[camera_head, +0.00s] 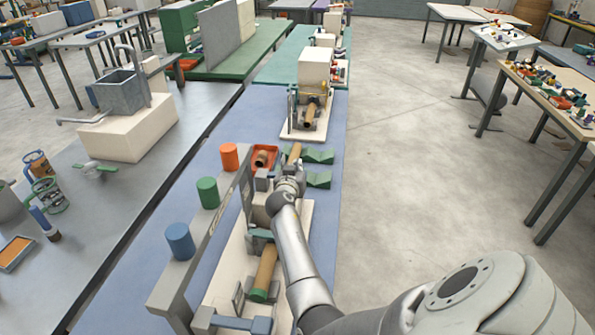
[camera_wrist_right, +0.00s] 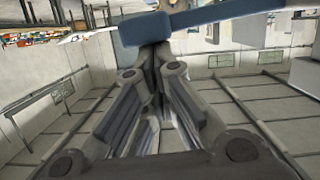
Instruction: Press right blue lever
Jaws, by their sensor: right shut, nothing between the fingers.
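The spiral winder stands on a cream base (camera_head: 304,232) on the blue table, with a brown tube (camera_head: 266,268) lying along it. A blue lever (camera_head: 262,326) sticks out at the near end of the winder, at the bottom of the head view. My right gripper (camera_head: 287,185) is at the far part of the winder, its fingers small and partly hidden. In the right wrist view, its fingers (camera_wrist_right: 153,53) are shut and empty. A blue bar with a block end (camera_wrist_right: 145,29) lies right at the fingertips; whether they touch, I cannot tell. My left gripper is not in view.
A red tray (camera_head: 263,158) and green V-shaped blocks (camera_head: 319,178) lie beyond.

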